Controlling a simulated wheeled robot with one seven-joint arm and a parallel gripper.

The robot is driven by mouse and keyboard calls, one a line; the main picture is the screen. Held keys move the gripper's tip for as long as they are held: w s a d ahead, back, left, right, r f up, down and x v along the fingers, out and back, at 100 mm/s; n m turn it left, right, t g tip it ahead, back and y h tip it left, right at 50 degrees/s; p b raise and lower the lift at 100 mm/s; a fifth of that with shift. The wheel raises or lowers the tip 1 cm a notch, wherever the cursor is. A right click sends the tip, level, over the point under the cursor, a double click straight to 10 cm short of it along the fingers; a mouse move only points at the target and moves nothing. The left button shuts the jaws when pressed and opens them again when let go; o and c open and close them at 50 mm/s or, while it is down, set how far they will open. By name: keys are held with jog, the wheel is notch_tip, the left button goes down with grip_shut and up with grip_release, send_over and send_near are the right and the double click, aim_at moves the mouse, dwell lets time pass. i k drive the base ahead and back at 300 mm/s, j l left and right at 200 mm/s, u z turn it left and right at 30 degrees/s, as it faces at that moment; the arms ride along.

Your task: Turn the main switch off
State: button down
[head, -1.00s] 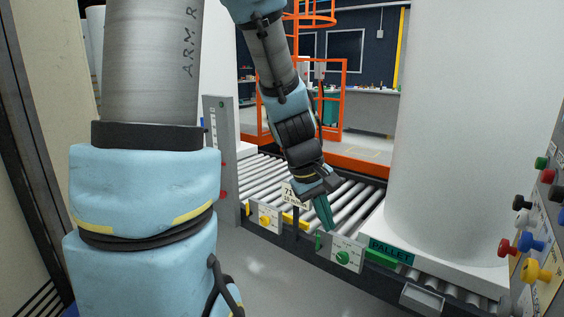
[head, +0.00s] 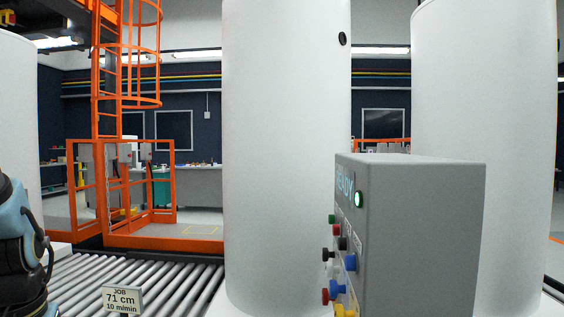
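A grey control box (head: 425,235) stands at the right in the head view, with its front turned to the left and seen at a steep angle. Its front bears a lit green lamp (head: 358,199) beside the word READY. Below the lamp are several coloured buttons and knobs, among them a blue one (head: 350,263), a red one (head: 327,296) and a yellow one (head: 343,311) at the picture's bottom edge. I cannot tell which control, if any, is the main switch. Part of my arm shows at the left edge; my gripper is out of view.
A roller conveyor (head: 90,278) runs along the lower left, with a sign (head: 122,300) reading 71 cm, 10 m/min. White tanks (head: 285,150) stand behind and beside the box. An orange caged ladder and railing (head: 135,228) stand behind the conveyor.

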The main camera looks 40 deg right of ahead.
aim_at(325, 297)
jog(key=z, duration=1.45)
